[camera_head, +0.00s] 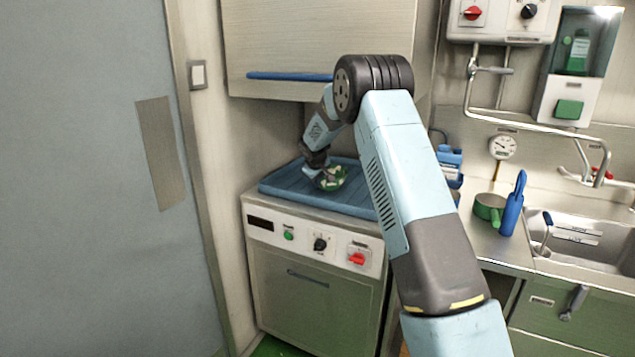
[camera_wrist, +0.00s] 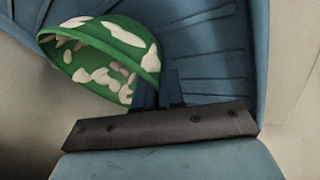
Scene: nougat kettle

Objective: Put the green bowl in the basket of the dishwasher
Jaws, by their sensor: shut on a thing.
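The green bowl (camera_head: 333,181) has cream-white patches on its inside. My gripper (camera_head: 319,169) is shut on its rim, over the left part of the blue basket (camera_head: 290,189) of the dishwasher (camera_head: 310,290). In the wrist view the bowl (camera_wrist: 105,52) is tilted, with its inside partly turned to the camera. The gripper fingers (camera_wrist: 158,90) are at its right edge, and the ribbed basket (camera_wrist: 215,65) shows behind. I cannot tell whether the bowl touches the basket.
The dishwasher's hood (camera_head: 320,40) with a blue handle (camera_head: 290,76) is raised above the basket. A wall and door stand close on the left. On the right counter are a green pan (camera_head: 489,207), a blue upright item (camera_head: 513,205) and a sink (camera_head: 590,240).

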